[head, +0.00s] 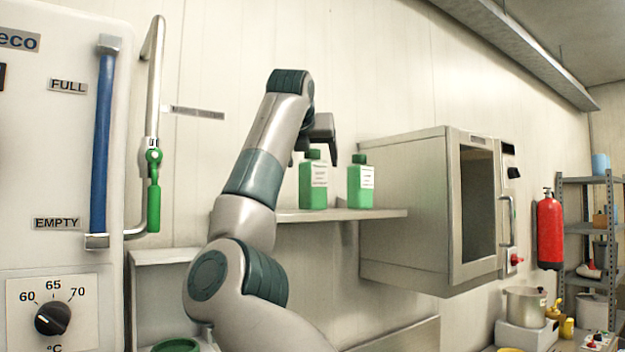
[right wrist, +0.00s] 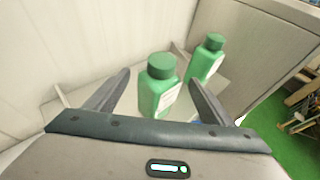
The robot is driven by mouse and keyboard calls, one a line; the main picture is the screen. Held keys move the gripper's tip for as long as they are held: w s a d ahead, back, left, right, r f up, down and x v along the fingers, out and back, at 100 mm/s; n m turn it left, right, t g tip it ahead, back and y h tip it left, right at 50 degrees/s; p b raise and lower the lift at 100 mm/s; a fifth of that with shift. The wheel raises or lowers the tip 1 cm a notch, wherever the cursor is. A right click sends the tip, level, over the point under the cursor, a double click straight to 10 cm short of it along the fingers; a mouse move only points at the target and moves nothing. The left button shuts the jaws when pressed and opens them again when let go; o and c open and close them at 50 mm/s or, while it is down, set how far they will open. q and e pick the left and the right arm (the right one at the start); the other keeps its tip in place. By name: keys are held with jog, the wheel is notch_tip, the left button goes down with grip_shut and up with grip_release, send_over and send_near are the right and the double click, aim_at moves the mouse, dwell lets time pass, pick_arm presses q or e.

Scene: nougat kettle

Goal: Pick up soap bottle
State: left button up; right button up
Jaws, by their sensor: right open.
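Two green soap bottles with green caps and white labels stand upright on a wall shelf (head: 285,216). The left bottle (head: 313,187) is partly behind my right gripper (head: 322,150) in the head view; the right bottle (head: 360,186) stands clear beside it. In the right wrist view, my right gripper (right wrist: 160,92) is open, with the nearer bottle (right wrist: 160,90) showing between its fingers. The other bottle (right wrist: 207,60) is farther off, behind the right finger. I cannot tell whether either finger touches a bottle. My left gripper is not in view.
A metal cabinet oven (head: 405,200) with a dark window is mounted at the right end of the shelf. A machine panel with a blue tube (head: 102,140) and a pipe with a green handle (head: 153,205) stand at left. A fire extinguisher (head: 549,232) hangs far right.

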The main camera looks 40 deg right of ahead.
jog(key=p+x, duration=0.1)
jog(key=x, duration=0.2)
jog(key=shift+r+p, duration=0.1)
jog(key=shift+p, duration=0.25)
jog(key=shift+w+d+f, duration=0.2)
jog(key=shift+f, duration=0.05)
jog(key=shift+a, duration=0.1)
jog(key=c, duration=1.5)
jog(key=shift+r, duration=0.2)
